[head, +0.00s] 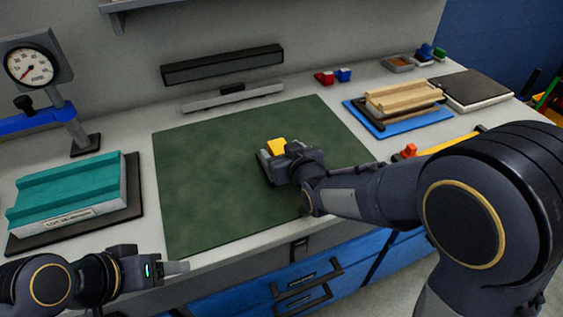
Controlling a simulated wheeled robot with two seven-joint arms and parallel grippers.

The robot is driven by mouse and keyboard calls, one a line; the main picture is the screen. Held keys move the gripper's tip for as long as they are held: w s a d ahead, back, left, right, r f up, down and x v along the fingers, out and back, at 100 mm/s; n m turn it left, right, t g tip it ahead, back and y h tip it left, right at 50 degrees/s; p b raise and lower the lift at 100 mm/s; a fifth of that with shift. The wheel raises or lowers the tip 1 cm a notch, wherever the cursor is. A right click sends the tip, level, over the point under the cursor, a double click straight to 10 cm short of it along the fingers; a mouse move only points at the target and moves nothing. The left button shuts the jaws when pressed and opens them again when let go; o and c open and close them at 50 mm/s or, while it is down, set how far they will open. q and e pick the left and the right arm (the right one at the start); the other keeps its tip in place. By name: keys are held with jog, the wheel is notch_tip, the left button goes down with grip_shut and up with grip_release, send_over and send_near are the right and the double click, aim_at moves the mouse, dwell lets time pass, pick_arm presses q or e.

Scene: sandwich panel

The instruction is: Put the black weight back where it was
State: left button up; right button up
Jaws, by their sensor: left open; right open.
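I cannot pick out the black weight for certain in the head view. A thing with a yellow top (277,146) is on the green mat (195,185), at my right gripper (268,163). The gripper and wrist hide part of it, and I cannot tell whether they touch. My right gripper is open, low over the middle of the mat. My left gripper (176,268) is open and empty at the bench's front edge, left of the mat's near corner.
A teal ribbed block (70,188) lies at left below a dial gauge stand (85,143). A long dark bar (222,66) and a grey bar with a black handle (232,94) are at the back. Wooden pieces (402,96) lie on a blue board (425,119) at right. The mat's left half is clear.

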jog(key=shift+w+a+f, duration=0.1)
jog(key=shift+w, duration=0.15)
grip_shut()
dwell(0.3)
jog(key=shift+r, duration=0.25)
